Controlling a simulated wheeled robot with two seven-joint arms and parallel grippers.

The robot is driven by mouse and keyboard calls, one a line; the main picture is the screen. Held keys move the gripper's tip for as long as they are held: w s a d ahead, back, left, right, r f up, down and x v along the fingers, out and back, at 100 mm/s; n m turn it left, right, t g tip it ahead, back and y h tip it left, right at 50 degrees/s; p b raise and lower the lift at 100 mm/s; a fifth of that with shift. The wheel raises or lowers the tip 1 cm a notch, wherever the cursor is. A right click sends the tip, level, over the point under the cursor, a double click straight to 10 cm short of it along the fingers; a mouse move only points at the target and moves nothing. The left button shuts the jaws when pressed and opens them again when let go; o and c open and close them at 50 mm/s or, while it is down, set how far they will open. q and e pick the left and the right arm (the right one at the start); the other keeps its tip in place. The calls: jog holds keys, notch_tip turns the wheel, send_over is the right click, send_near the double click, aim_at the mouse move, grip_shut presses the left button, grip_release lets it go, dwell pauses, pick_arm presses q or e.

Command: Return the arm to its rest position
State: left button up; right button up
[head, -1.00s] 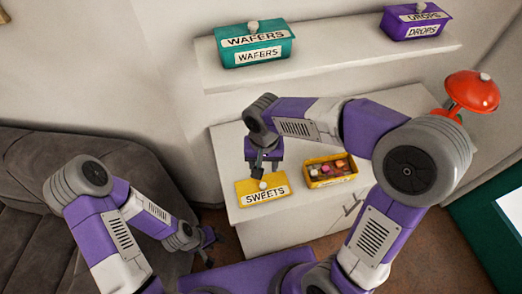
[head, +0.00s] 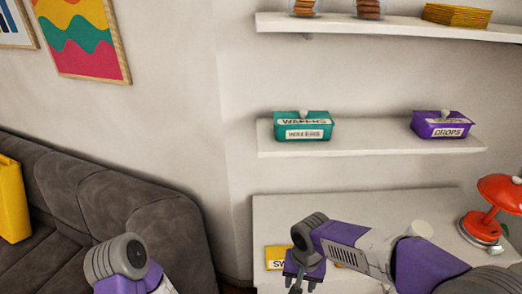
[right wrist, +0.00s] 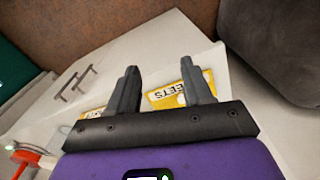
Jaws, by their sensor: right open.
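My right gripper (head: 303,284) is at the bottom of the head view, in front of the white cabinet. In the right wrist view its two fingers (right wrist: 160,68) are apart with nothing held between them. The yellow SWEETS lid (head: 275,256) lies on the cabinet top, partly hidden by my right arm. It also shows beyond the fingers in the right wrist view (right wrist: 161,97). A bit of the yellow tin (right wrist: 93,113) shows behind the left finger there. My left arm shows only its elbow and upper part; its gripper is out of view.
A teal WAFERS tin (head: 302,126) and a purple DROPS tin (head: 447,125) stand on the wall shelf (head: 370,140). A red lamp (head: 497,193) stands at the cabinet's right. A grey sofa (head: 90,200) is at left.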

notch_tip(320, 180, down, 10)
jog(key=a+y, duration=0.1)
jog(key=y, duration=0.1)
jog(key=s+f+y, duration=0.1)
jog(key=s+f, duration=0.3)
jog(key=f, duration=0.5)
jog(key=s+f+y, duration=0.1)
jog(key=s+f, duration=0.4)
jog(key=f, duration=0.4)
jog(key=shift+d+f+t, duration=0.3)
jog(key=shift+d+f, duration=0.05)
jog(key=shift+c, duration=0.4)
jog(key=shift+c, duration=0.3)
